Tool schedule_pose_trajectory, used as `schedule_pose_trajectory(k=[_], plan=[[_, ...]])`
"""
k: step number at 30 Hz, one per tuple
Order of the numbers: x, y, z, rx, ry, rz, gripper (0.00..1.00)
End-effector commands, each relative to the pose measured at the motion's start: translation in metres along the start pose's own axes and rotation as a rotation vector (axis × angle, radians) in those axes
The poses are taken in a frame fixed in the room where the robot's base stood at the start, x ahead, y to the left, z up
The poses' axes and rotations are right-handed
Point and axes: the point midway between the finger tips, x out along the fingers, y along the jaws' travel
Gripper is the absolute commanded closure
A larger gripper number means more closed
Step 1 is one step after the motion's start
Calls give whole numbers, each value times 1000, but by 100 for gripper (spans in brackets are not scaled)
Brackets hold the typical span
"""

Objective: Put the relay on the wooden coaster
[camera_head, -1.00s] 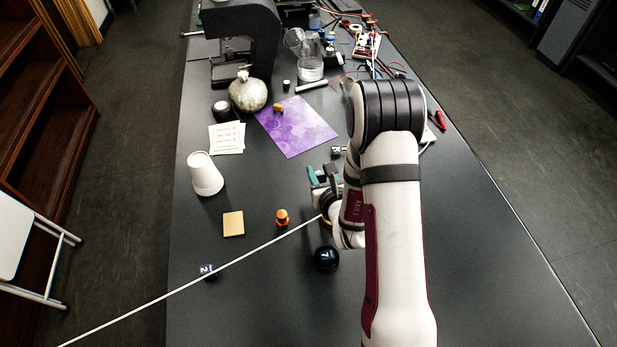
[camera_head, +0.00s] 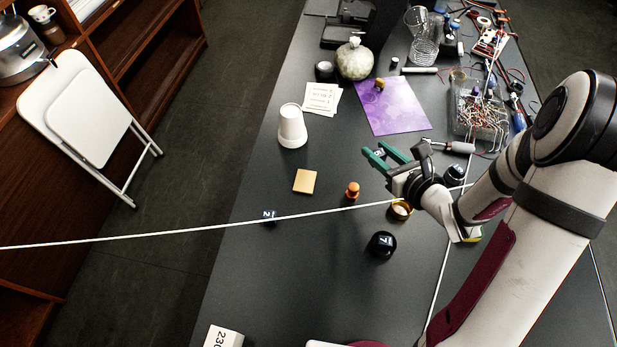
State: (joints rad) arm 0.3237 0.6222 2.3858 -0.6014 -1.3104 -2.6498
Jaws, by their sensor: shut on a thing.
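The relay (camera_head: 379,153), a small dark and pale piece, shows between the green fingers of my gripper (camera_head: 378,154). My gripper is shut on it; the fingers partly hide it. Whether it is clear of the table I cannot tell. The wooden coaster (camera_head: 305,181), a flat tan square, lies bare on the dark table, to the left of my gripper and a little nearer the camera.
An orange peg-like piece (camera_head: 352,190) stands between coaster and gripper. A white cup (camera_head: 292,127) is behind the coaster. A dark ball (camera_head: 381,245) and a small dark cube (camera_head: 268,215) lie nearer. A purple sheet (camera_head: 392,106) lies behind. A thin white line (camera_head: 150,233) crosses the view.

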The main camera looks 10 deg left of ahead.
Motion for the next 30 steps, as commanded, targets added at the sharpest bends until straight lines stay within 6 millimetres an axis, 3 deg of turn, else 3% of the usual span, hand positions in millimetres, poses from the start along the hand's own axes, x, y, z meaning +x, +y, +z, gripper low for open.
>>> schedule_pose_trajectory(k=[3, 7, 15, 20, 25, 30], plan=[[9, 31, 4, -57, 7, 127, 100], [23, 56, 0, -78, 13, 184, 100], [89, 116, -27, -81, 15, 184, 100], [108, 130, -35, -78, 14, 177, 100], [121, 131, -66, -76, 15, 175, 100], [123, 130, -70, -78, 12, 175, 100]])
